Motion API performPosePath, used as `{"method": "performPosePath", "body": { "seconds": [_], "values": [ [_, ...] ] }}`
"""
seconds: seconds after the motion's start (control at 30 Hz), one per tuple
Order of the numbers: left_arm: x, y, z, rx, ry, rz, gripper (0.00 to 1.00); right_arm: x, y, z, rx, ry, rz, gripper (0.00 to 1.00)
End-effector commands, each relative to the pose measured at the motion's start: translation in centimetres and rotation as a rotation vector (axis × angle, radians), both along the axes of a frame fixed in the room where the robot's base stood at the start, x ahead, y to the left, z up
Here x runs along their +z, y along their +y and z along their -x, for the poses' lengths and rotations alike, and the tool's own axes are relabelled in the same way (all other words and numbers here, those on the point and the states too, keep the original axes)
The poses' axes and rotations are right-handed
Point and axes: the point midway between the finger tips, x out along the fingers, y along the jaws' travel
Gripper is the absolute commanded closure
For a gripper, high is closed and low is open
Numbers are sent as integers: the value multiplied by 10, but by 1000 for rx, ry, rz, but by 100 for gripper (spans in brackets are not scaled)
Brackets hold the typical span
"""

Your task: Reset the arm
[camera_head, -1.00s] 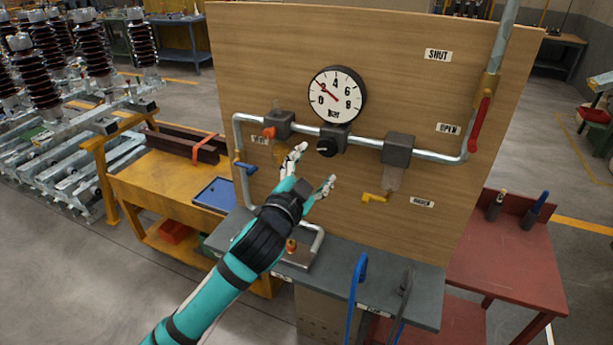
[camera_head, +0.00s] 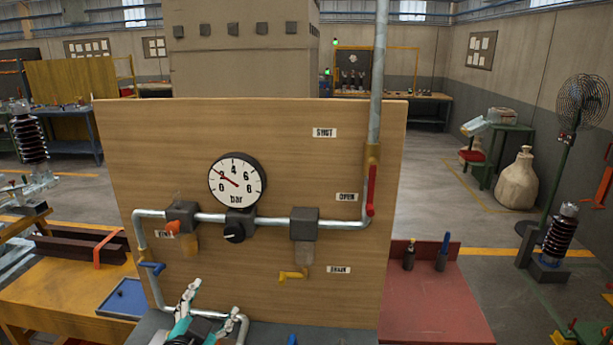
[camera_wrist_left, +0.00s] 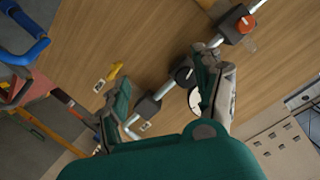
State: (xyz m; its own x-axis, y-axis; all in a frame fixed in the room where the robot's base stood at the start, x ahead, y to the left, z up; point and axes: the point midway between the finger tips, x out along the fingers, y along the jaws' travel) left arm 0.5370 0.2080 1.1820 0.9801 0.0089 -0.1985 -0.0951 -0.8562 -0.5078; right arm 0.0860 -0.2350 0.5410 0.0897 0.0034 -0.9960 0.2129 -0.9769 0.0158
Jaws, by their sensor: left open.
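My left gripper (camera_head: 207,312) is at the bottom of the head view, in front of the lower pipe bend. Its fingers are apart and empty, and the arm behind it is mostly cut off. In the left wrist view my left gripper (camera_wrist_left: 160,85) shows two spread fingers with the board and pipe fittings beyond them. The right gripper is not in view. The wooden board (camera_head: 330,125) carries a round gauge (camera_head: 238,181) with its needle near 2. A black knob (camera_head: 234,232) sits below the gauge, clear of the fingers.
The board holds a metal pipe (camera_head: 270,221), an orange knob (camera_head: 173,227), a blue lever (camera_head: 152,267), a yellow lever (camera_head: 292,275) and a red lever (camera_head: 371,190). A red table (camera_head: 435,300) stands to the right and a yellow bench (camera_head: 60,290) to the left.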

Motion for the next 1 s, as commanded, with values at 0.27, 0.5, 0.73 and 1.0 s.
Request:
{"method": "performPosePath", "body": {
  "seconds": [0.27, 0.5, 0.73, 1.0],
  "values": [
    [-145, 6, 122, 135, 562, 189, 32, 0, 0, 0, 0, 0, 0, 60],
    [-196, 2, 209, 201, 863, 268, 32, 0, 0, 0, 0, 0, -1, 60],
    [-231, -3, 269, 245, 1068, 313, 32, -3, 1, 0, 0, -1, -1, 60],
    [-327, -6, 253, 246, 1096, 303, 32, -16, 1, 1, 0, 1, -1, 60]
  ]
}}
